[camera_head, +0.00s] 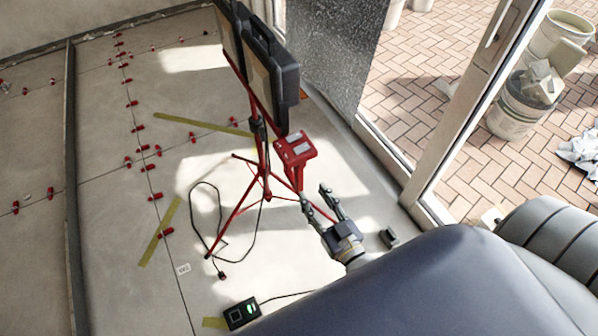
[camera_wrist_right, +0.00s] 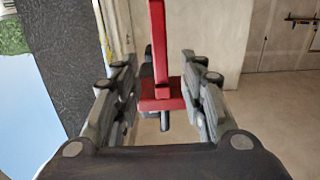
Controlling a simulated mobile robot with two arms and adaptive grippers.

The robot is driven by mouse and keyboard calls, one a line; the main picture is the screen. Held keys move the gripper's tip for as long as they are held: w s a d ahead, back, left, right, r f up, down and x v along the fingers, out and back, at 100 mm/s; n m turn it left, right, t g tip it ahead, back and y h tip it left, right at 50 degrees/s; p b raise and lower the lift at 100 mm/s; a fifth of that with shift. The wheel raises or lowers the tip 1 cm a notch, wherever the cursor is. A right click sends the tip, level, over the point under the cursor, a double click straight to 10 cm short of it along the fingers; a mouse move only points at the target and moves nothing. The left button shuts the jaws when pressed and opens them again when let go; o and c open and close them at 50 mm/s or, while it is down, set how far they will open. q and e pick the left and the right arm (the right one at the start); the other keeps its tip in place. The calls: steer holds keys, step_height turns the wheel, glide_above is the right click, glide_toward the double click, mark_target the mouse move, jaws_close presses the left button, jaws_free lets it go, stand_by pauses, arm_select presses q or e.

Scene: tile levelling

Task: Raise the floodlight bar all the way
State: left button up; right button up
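The floodlight stand is a red tripod (camera_head: 266,165) on the tiled floor, with black floodlight heads (camera_head: 272,65) at its top. A red floodlight bar (camera_head: 248,83) runs slantwise in the picture below and beside the heads. A red box-like part (camera_head: 296,148) with pale labels shows right of the mast. My right gripper (camera_head: 322,191) is just below that red part in the picture. In the wrist view the right gripper (camera_wrist_right: 160,75) is open, its fingers apart on either side of a red upright with a red block (camera_wrist_right: 164,95); I see no contact. My left gripper is not in view.
A black cable (camera_head: 220,235) loops over the floor left of the tripod. A small black box (camera_head: 241,313) with a green light lies at the front. Red tile clips (camera_head: 138,128) line the joints. A door frame (camera_head: 475,95) stands at right, with buckets (camera_head: 518,108) outside.

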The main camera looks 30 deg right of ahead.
mark_target(301, 177)
steer(key=w, duration=0.9)
steer(key=shift+w+a, duration=0.15)
steer(key=shift+a, duration=0.05)
jaws_close()
